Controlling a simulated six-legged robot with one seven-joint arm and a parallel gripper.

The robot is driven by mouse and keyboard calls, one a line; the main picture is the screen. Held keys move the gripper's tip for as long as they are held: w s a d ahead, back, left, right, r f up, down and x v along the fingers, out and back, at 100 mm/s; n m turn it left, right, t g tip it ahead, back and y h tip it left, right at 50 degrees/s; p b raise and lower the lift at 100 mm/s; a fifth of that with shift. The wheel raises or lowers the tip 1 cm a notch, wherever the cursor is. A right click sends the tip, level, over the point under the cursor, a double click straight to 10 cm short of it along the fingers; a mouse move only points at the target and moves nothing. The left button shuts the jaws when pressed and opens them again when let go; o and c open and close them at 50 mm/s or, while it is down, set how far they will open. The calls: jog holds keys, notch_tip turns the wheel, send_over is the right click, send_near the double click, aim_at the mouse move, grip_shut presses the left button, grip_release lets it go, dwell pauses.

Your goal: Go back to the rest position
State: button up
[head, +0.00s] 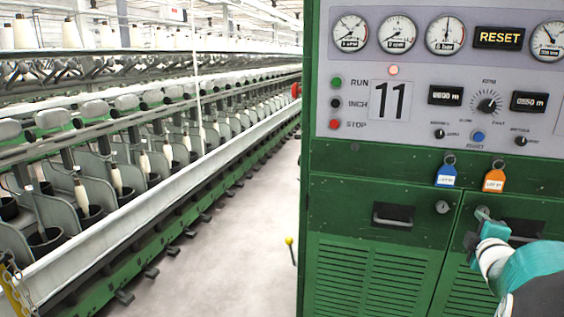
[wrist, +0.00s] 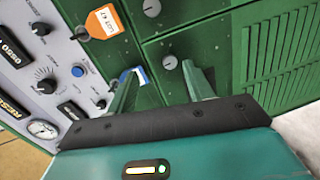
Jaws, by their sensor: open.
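My gripper (head: 478,228) is at the lower right of the head view, in front of the green cabinet's right door. It is below the orange tag (head: 494,181) and beside the door handle. In the wrist view my gripper (wrist: 163,84) has its two teal fingers apart, with green cabinet front visible between them. A blue and white piece, probably the blue tag (wrist: 137,74), shows beside the left finger, partly hidden. I cannot tell whether they touch. The orange tag also shows in the wrist view (wrist: 103,22).
The green machine cabinet (head: 375,270) has a grey control panel (head: 420,75) with gauges, knobs and buttons. In the head view a blue tag (head: 446,175) hangs left of the orange one. A long spinning frame (head: 110,150) stands left. The aisle floor (head: 235,230) between is clear.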

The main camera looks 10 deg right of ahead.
jog(key=w+a+m+g+y, duration=0.2)
jog(key=a+m, duration=0.3)
jog(key=a, duration=1.1)
jog(key=s+a+f+m+g+y, duration=0.1)
jog(key=s+a+g+y, duration=0.1)
jog(key=s+a, duration=0.3)
jog(key=s+a+f+m+g+y, duration=0.2)
jog(key=s+a, duration=0.3)
jog(key=a, duration=0.9)
jog(key=s+a+f+m+g+y, duration=0.2)
jog(key=s+a, duration=0.4)
jog(key=a, duration=0.3)
jog(key=shift+a+f+y, duration=0.25)
jog(key=shift+a+y, duration=0.1)
jog(key=shift+y, duration=0.25)
jog(key=c, duration=0.3)
jog(key=shift+c, duration=0.2)
jog(key=shift+a, duration=0.1)
